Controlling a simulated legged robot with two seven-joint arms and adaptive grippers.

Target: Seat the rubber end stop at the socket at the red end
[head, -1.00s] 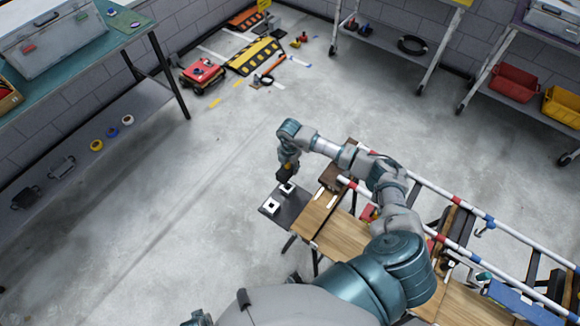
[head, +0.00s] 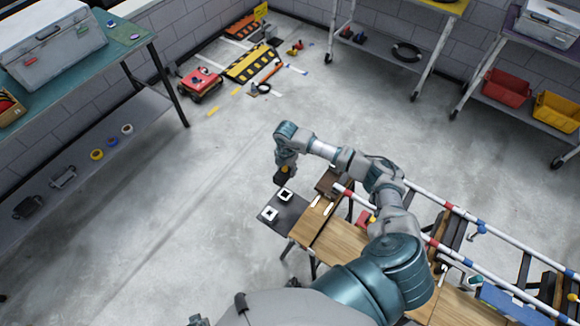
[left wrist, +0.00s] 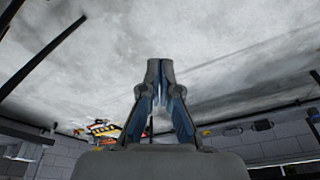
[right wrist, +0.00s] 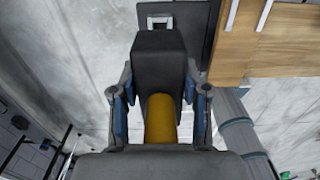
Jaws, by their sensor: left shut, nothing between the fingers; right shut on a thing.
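My right gripper (head: 285,168) is shut on the rubber end stop (head: 282,178), held above the dark plate at the table's left end. In the right wrist view the end stop (right wrist: 160,70) is a black block with a yellow round part (right wrist: 160,120) between the fingers. The opening of a socket there cannot be made out. My left gripper (left wrist: 153,72) is shut and empty, pointing over bare floor in the left wrist view.
Two white square frames with dark centres (head: 270,214) (head: 285,195) sit on the dark plate (head: 289,213). The wooden table (head: 340,240) lies under my right arm. A blue box (head: 510,303) is at its right. Floor left of the plate is clear.

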